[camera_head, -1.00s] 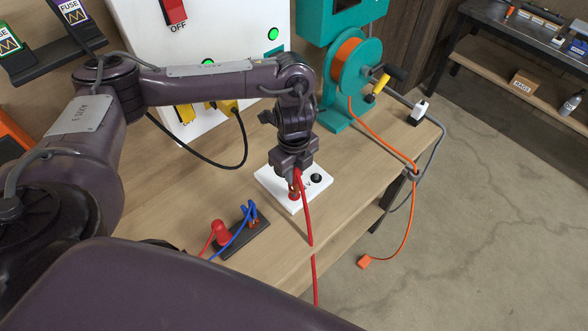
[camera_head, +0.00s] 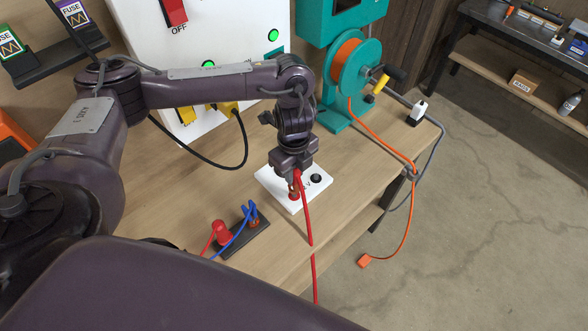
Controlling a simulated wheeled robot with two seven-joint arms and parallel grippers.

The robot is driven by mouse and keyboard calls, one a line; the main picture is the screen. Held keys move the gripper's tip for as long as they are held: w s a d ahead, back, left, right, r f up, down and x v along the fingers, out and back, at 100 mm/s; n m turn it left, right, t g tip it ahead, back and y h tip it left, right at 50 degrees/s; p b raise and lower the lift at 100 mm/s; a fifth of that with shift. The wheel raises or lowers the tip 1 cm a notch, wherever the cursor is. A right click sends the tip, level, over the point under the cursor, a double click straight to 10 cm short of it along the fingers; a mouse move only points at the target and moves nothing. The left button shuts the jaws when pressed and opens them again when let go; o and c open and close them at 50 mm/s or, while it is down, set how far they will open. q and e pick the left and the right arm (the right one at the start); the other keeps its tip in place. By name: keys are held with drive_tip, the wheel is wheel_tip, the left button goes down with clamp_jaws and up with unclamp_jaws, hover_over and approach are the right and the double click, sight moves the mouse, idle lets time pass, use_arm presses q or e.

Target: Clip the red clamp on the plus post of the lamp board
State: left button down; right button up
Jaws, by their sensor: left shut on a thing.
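The clamp's red cable (camera_head: 309,235) hangs down over the bench's front edge. A reddish, copper-toned post (camera_head: 294,195) shows just below the clamp. I cannot tell whether the clamp's jaws grip it. The black post (camera_head: 316,179) stands free on the board's right side. My right gripper is not in view.
A dark block (camera_head: 247,245) with a red plug, a blue clamp and their cables lies at the front left. A white panel (camera_head: 255,25) stands behind. A teal hoist reel (camera_head: 345,110) with orange cord stands at the back right. The bench right of the board is clear.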

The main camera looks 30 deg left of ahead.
use_arm(q)
drive_tip(key=shift+f+b, duration=1)
drive_tip(key=shift+f, duration=0.65)
drive_tip(key=c, duration=1.2)
unclamp_jaws()
drive_tip(key=shift+r+p, duration=0.7)
drive_tip(key=shift+r, duration=3.25)
drive_tip(key=shift+f, duration=0.1)
